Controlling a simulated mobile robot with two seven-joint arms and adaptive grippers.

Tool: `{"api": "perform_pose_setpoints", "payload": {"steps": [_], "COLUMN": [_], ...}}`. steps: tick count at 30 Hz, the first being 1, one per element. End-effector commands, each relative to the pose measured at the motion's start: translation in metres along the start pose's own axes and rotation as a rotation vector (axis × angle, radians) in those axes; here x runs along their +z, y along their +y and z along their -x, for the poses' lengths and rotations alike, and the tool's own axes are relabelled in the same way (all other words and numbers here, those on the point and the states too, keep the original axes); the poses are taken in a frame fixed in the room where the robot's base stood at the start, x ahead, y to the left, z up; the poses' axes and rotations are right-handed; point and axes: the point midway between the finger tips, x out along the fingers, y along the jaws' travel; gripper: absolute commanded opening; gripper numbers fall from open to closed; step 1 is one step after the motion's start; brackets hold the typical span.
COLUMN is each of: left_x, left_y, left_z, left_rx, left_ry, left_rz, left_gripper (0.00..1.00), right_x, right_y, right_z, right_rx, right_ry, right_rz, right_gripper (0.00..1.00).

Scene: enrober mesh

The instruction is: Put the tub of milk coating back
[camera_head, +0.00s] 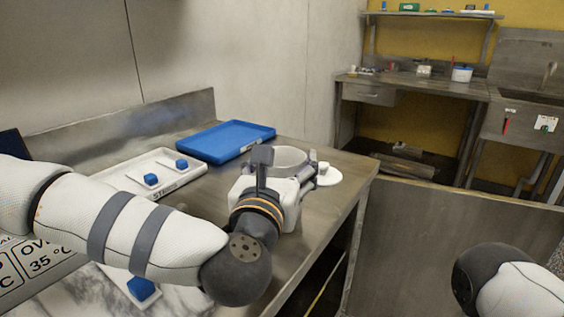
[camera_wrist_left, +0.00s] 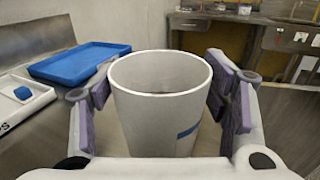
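The tub (camera_wrist_left: 155,120) is a tall, whitish, tapered cup with an open top and a blue mark low on its right side. It stands upright between the fingers of my left gripper (camera_wrist_left: 160,95). In the head view the tub (camera_head: 289,158) shows beyond my left gripper (camera_head: 285,180), over the far right part of the steel table. Its base is hidden, so I cannot tell whether it touches the table.
A blue tray (camera_head: 225,141) lies left of the tub. A white tray (camera_head: 165,184) with blue cubes is nearer. A white disc (camera_head: 326,176) lies right of the tub, near the steel table's (camera_head: 347,168) right edge. A back bench (camera_head: 420,85) and sink stand farther off.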

Motion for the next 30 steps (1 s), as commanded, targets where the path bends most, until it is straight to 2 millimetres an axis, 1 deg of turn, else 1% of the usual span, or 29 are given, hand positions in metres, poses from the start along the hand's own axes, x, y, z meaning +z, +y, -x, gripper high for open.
{"api": "perform_pose_setpoints", "payload": {"steps": [9,11,12,13,17,24,27,30], "left_x": [0.001,0.004,0.008,0.006,0.005,0.005,0.005,0.005], "left_y": [0.0,0.0,0.0,-0.001,-0.001,-0.001,-0.001,0.0], "left_z": [0.0,0.0,0.0,0.004,0.03,0.089,0.107,0.117], "left_rx": [0.0,0.0,0.0,-0.002,-0.004,-0.004,-0.003,-0.001], "left_ry": [-0.001,-0.003,-0.005,-0.002,0.0,0.001,0.0,0.0], "left_rz": [0.0,-0.001,-0.001,-0.001,0.0,0.0,0.001,0.0], "left_gripper": [0.82,0.82,0.82,0.82,0.82,0.82,0.82,0.82], "right_x": [0.0,-0.001,-0.002,-0.001,-0.002,-0.003,-0.003,-0.003], "right_y": [0.0,0.0,0.0,0.0,0.0,0.0,0.0,0.0], "right_z": [0.0,0.002,0.004,0.003,0.004,0.007,0.008,0.008], "right_rx": [0.0,0.0,0.0,0.0,0.0,-0.001,-0.001,-0.001], "right_ry": [0.001,0.004,0.009,0.008,0.011,0.017,0.019,0.02], "right_rz": [0.0,0.0,0.0,0.0,0.0,0.0,0.0,0.0], "right_gripper": [0.4,0.4,0.4,0.4,0.4,0.4,0.4,0.4]}}
